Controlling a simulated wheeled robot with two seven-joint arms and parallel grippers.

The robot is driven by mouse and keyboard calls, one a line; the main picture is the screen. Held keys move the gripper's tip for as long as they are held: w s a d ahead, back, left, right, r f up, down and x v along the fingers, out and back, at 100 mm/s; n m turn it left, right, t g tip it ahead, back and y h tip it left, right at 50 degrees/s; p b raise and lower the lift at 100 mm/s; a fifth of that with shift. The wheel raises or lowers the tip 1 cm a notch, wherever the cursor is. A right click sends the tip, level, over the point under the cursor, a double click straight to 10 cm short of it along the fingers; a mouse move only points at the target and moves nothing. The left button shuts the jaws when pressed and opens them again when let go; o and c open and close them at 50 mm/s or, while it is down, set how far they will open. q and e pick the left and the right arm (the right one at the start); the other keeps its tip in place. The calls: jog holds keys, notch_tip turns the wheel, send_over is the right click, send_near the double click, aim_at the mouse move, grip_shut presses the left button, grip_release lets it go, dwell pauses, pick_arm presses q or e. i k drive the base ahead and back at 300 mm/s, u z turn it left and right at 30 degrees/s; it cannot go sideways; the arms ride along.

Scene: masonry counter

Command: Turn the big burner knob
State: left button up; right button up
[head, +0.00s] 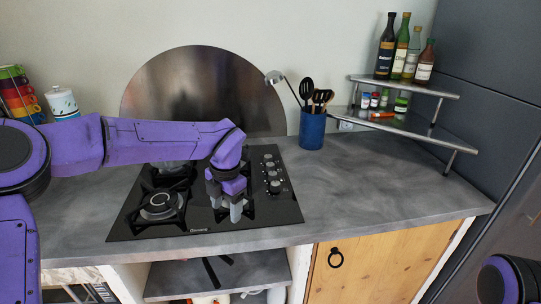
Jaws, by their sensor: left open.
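The black glass hob (205,232) lies on the grey counter. A column of round metallic knobs (274,187) runs along its right side; I cannot tell from markings which one is the big burner knob. A large round burner (161,206) is at the front left of the hob. My left gripper (227,208) is open and points down over the right burners, left of the knobs and apart from them. It hides part of the right burners and grates. My right gripper is out of view; only part of my right arm shows at the bottom right.
A blue utensil pot (312,131) stands behind and right of the hob. A two-tier corner shelf (420,128) holds bottles and jars. A round metal splash plate (190,90) stands behind the hob. The counter (370,195) right of the hob is clear.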

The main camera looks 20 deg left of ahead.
aim_at(269, 167)
jog(key=i, duration=1.15)
jog(key=z, duration=0.05)
